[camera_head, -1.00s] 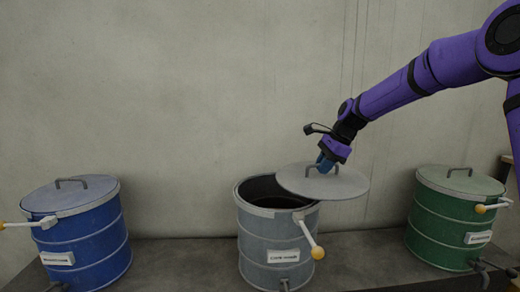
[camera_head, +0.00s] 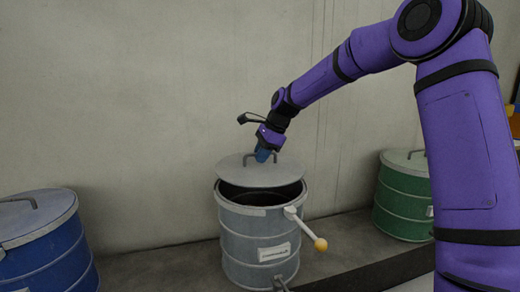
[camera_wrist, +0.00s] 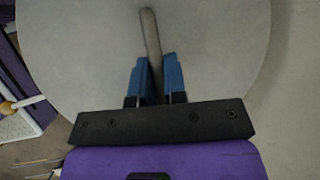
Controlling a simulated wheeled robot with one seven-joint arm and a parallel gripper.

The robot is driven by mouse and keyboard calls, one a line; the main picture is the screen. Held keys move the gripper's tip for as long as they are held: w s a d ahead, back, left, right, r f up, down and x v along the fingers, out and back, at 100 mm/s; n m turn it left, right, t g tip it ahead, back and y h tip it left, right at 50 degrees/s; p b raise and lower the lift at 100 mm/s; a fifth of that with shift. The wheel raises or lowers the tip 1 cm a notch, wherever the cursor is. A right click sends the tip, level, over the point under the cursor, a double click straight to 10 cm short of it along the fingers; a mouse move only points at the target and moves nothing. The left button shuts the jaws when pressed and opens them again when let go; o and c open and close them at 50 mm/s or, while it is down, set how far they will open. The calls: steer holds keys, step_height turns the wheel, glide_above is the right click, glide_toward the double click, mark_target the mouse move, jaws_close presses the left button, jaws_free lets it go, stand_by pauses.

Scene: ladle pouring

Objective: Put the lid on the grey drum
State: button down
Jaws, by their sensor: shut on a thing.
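The grey drum (camera_head: 258,238) stands on the dark ledge in the middle of the head view. Its dark mouth shows below the lid at the front. The round grey lid (camera_head: 240,174) is above the mouth, a little toward the back left, with a visible gap at the front rim. My gripper (camera_head: 264,156) is shut on the lid's bar handle. In the wrist view the blue fingers of my gripper (camera_wrist: 156,78) are on both sides of the handle (camera_wrist: 150,35), and the lid (camera_wrist: 80,45) fills most of the picture. Whether the lid's back edge touches the rim is hidden.
A blue drum with its lid on (camera_head: 48,245) stands at the left, and a lidded green drum (camera_head: 403,195) at the right, partly behind my arm. A lever with a yellow knob (camera_head: 320,244) sticks out from the grey drum's front right. A plain wall (camera_head: 120,110) rises behind.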

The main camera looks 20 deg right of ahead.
mark_target(264, 166)
steer(key=shift+f, duration=2.4)
steer(key=shift+f, duration=0.45)
steer(key=c, duration=1.1)
jaws_free()
steer(key=shift+d, duration=0.1)
